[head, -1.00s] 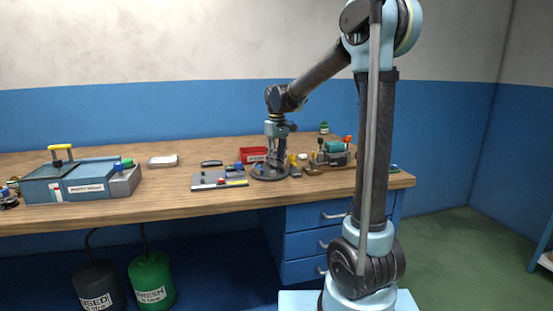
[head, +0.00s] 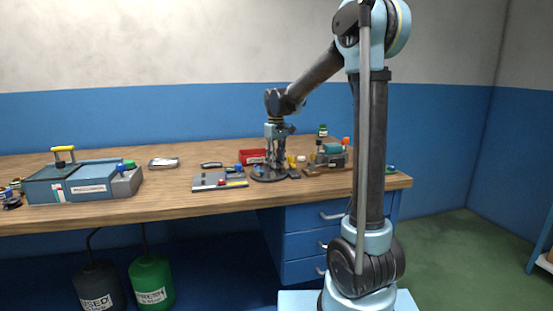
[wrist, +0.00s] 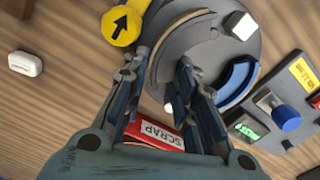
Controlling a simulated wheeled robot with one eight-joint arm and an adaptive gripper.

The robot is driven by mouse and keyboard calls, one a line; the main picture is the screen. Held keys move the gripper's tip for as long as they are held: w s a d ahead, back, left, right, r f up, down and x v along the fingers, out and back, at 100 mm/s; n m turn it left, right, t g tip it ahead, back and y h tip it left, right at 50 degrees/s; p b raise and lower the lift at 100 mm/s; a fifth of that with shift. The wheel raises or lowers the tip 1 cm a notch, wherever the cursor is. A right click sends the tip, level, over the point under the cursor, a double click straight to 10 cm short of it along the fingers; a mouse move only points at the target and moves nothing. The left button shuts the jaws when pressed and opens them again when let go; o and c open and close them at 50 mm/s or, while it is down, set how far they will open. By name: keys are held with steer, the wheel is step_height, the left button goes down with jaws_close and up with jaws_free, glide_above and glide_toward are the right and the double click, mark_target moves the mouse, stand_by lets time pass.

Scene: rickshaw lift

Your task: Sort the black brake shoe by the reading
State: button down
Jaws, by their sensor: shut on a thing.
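My gripper (wrist: 168,63) is low over a round dark grey fixture on the workbench; it also shows in the head view (head: 275,165). Its fingers straddle a dark curved piece with a tan lining (wrist: 180,37), which looks like the black brake shoe; the fingers partly hide the grip. A blue curved shoe (wrist: 240,80) lies at the other side of the round fixture (wrist: 215,55). A gauge box (wrist: 265,115) with a lit green display and a blue knob stands beside it; the reading is too small to be sure of. The red SCRAP bin (wrist: 160,135) is partly behind the fingers.
A white block (wrist: 25,63) lies apart. A blue-grey case (head: 75,183) stands at the bench's left. A dark curved object (head: 211,164) lies behind the gauge box.

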steer(key=shift+w+d+f, duration=0.1)
steer(key=shift+d+f, duration=0.05)
steer(key=shift+f, duration=0.35)
steer(key=shift+w+f, duration=0.3)
steer(key=shift+s, duration=0.1)
steer(key=shift+a, duration=0.6)
steer(key=c, duration=1.1)
jaws_free()
steer(key=shift+w+a+f, duration=0.1)
steer(key=shift+w, duration=0.1)
steer(key=shift+s, duration=0.1)
steer(key=o, duration=0.5)
steer(key=shift+d, duration=0.2)
steer(key=shift+o, duration=0.2)
steer(key=shift+r, duration=0.2)
